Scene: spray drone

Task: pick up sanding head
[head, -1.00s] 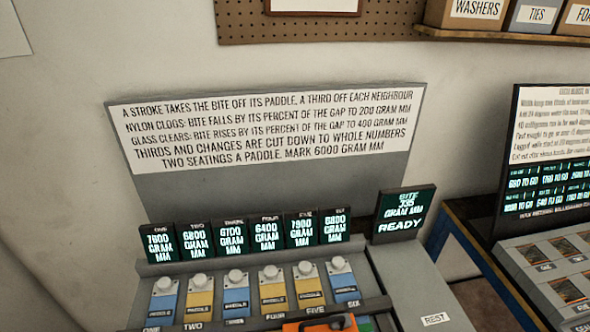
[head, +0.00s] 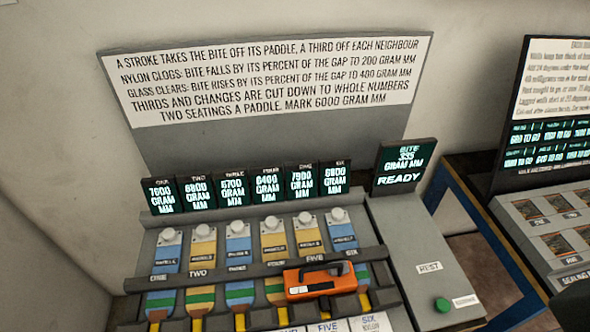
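An orange block with a dark handle on top and a pale label, which looks like the sanding head (head: 316,284), lies across the paddles on the right half of the sloped grey rack (head: 150,283). It covers parts of the paddles near the right end. Neither of my grippers can be made out in the head view. A dark shape cuts into the lower right edge; I cannot tell what it is.
Several blue and yellow paddles (head: 203,250) stand in the rack under lit number displays (head: 268,185). A screen (head: 405,168) reads READY. To the right are a bare grey surface marked REST (head: 410,245), a green button (head: 442,304) and another bench (head: 555,235).

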